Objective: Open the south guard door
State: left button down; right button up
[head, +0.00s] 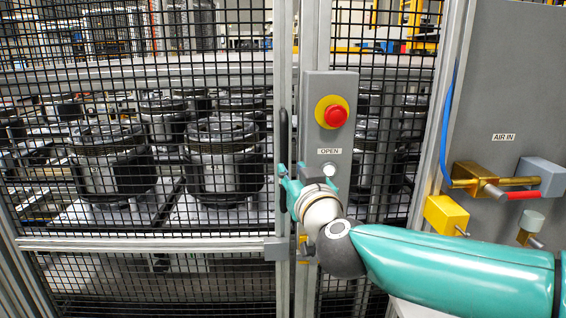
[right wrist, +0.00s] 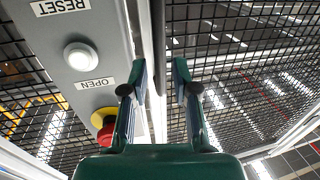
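The south guard door is a black mesh panel in a silver frame (head: 150,244) on the left of the head view; it looks closed against the post. Its black upright handle (head: 283,130) is on the door's right edge and shows as a dark bar (right wrist: 158,50) in the right wrist view. My right gripper (head: 286,178) is at the handle's lower part. In the right wrist view its two fingers (right wrist: 160,78) stand apart, one on each side of the bar, with gaps showing. My left gripper is not in view.
A grey control box (head: 343,90) with a red emergency button (head: 335,115) and a white OPEN button (head: 329,169) is just right of the handle. A grey air panel (head: 510,100) with brass fittings stands at the right. Clutch parts (head: 222,160) sit on pallets behind the mesh.

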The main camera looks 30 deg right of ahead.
aim_at(284, 161)
jog(key=x, duration=0.7)
jog(key=shift+w+d, duration=0.15)
jog(key=shift+w, duration=0.2)
jog(key=shift+c, duration=0.2)
grip_shut()
